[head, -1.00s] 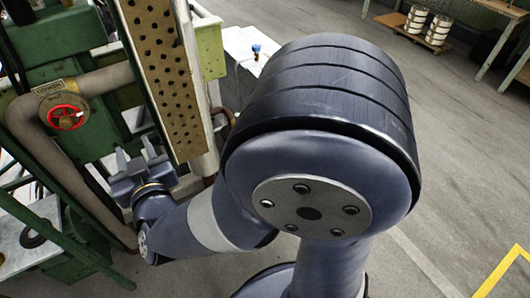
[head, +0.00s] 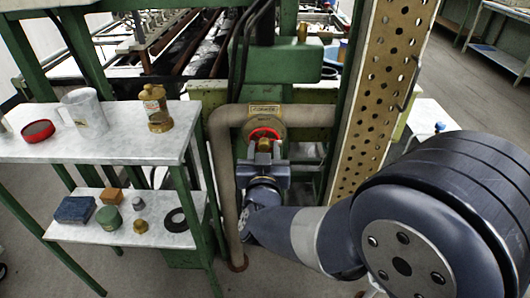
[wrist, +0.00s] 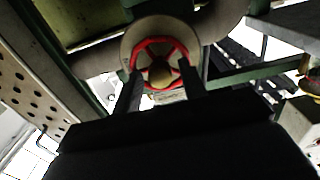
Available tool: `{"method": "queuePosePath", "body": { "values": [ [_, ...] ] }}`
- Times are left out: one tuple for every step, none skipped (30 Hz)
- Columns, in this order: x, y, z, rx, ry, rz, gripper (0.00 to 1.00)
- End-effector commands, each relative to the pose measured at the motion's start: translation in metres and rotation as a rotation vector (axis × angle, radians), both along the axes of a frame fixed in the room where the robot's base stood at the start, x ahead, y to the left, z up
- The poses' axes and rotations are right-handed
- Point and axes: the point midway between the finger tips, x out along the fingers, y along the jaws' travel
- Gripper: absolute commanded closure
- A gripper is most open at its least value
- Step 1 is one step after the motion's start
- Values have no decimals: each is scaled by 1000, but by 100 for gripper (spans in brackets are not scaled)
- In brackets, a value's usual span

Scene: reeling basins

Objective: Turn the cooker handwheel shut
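The red handwheel (head: 264,132) sits on a round brass-coloured valve body on the thick pipe, with a small label plate (head: 263,109) above it. My gripper (head: 265,150) is in front of the wheel and just below it in the head view, with its fingers pointing at it. The gripper is open and holds nothing. I cannot tell whether the fingertips touch the rim.
The bent pipe (head: 222,165) runs down left of the valve. A perforated metal column (head: 378,90) stands close on the right.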

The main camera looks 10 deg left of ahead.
Motion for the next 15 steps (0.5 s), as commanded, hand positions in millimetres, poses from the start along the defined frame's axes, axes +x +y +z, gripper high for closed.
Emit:
{"method": "queuePosePath", "body": {
  "values": [
    [0, 0, 0, 0, 0, 0, 62],
    [0, 0, 0, 0, 0, 0, 65],
    [0, 0, 0, 0, 0, 0, 68],
    [0, 0, 0, 0, 0, 0, 71],
    [0, 0, 0, 0, 0, 0, 73],
    [0, 0, 0, 0, 0, 0, 76],
    [0, 0, 0, 0, 0, 0, 79],
    [0, 0, 0, 0, 0, 0, 81],
    [0, 0, 0, 0, 0, 0, 85],
    [0, 0, 0, 0, 0, 0, 87],
    [0, 0, 0, 0, 0, 0, 89],
    [0, 0, 0, 0, 0, 0, 93],
    [0, 0, 0, 0, 0, 0, 95],
    [0, 0, 0, 0, 0, 0, 98],
    [0, 0, 0, 0, 0, 0, 98]
  ]
}}
